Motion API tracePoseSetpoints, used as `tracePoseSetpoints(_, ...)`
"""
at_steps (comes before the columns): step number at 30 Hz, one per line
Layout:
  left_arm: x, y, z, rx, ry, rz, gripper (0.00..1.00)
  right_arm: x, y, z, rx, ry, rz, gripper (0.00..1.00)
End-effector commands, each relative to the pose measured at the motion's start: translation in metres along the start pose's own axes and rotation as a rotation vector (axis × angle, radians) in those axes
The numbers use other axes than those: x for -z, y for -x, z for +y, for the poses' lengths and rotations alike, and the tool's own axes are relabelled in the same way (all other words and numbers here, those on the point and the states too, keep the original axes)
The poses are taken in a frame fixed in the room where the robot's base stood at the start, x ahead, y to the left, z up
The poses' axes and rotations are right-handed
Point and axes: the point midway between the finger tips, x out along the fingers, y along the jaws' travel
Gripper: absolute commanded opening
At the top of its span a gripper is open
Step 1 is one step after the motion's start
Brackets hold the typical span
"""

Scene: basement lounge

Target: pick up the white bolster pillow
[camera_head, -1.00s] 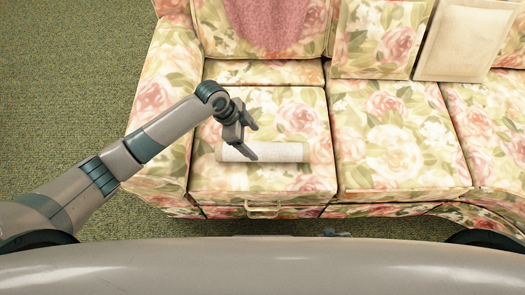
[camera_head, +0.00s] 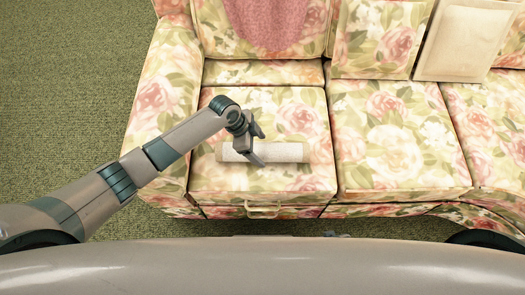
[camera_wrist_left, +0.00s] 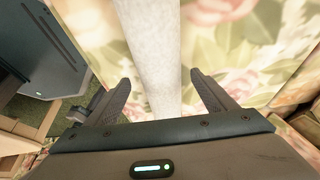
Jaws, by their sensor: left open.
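The white bolster pillow (camera_head: 285,152) lies sideways on the left seat cushion of the floral sofa. My left gripper (camera_head: 258,146) is open above the bolster's left half, with its fingers on either side of it as seen from above. In the left wrist view the bolster (camera_wrist_left: 155,50) runs lengthwise up the picture. There the open left gripper (camera_wrist_left: 163,98) has one finger on each side of the bolster, with a gap to the right finger. I cannot tell whether the fingers touch it. My right gripper is not in view.
The floral sofa (camera_head: 400,185) fills the right of the head view. A floral pillow (camera_head: 375,40) and a cream pillow (camera_head: 465,40) lean on its back. A pink cloth (camera_head: 268,22) hangs over the backrest. Green carpet (camera_head: 70,90) is clear on the left.

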Motion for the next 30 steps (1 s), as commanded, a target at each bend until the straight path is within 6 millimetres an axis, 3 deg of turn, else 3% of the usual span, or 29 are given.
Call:
tracePoseSetpoints(9,-0.002,-0.032,-0.001,-0.001,0.001,0.000,0.78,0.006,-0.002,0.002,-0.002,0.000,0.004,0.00)
tracePoseSetpoints(23,-0.002,-0.033,-0.002,0.000,0.000,0.000,0.78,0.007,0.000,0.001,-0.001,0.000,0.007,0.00)
tracePoseSetpoints(25,-0.002,-0.033,-0.002,0.000,0.000,0.000,0.68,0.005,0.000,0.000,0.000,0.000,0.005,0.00)
tracePoseSetpoints(30,-0.002,-0.033,-0.002,0.000,0.001,0.000,0.27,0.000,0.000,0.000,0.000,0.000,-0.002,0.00)
